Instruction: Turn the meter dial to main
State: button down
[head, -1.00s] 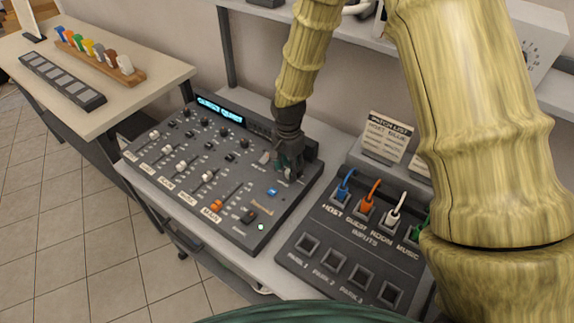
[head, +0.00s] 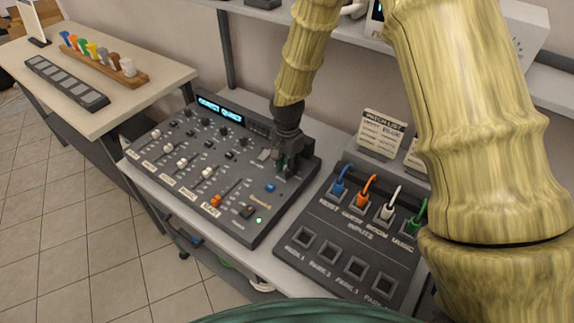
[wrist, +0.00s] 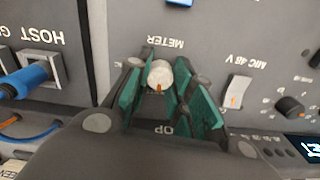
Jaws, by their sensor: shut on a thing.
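The meter dial is a small pale knob (wrist: 160,75) with an orange pointer mark, under the upside-down METER label in the wrist view. My gripper (wrist: 163,88) has its green-padded fingers on both sides of the knob and is shut on it. The orange mark points toward the bottom of the wrist view, near partly hidden lettering ending in "OP". In the head view my gripper (head: 287,165) reaches down to the right part of the mixer (head: 240,222), and it hides the dial there.
A patch box (head: 345,240) with blue, orange, white and green plugs stands right of the mixer. A white switch (wrist: 237,92) marked MIC 48 V is beside the dial. A side table (head: 150,85) holds a peg rack.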

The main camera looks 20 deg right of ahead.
jog(key=n, duration=0.2)
jog(key=n+p, duration=0.1)
jog(key=n, duration=0.1)
jog(key=shift+w+d+r, duration=0.1)
jog(key=shift+w+r, duration=0.1)
jog(key=n, duration=0.4)
jog(key=shift+w+p, duration=0.1)
jog(key=shift+p, duration=0.25)
jog(key=n, duration=0.5)
jog(key=shift+r+p, duration=0.1)
jog(key=shift+p, duration=0.3)
jog(key=shift+w+n+p, duration=0.1)
jog(key=shift+n+p, duration=0.2)
jog(key=shift+n, duration=1.8)
jog(key=c, duration=1.5)
grip_release()
jog(key=o, duration=0.3)
jog(key=shift+f, duration=0.2)
jog(key=shift+s, duration=0.2)
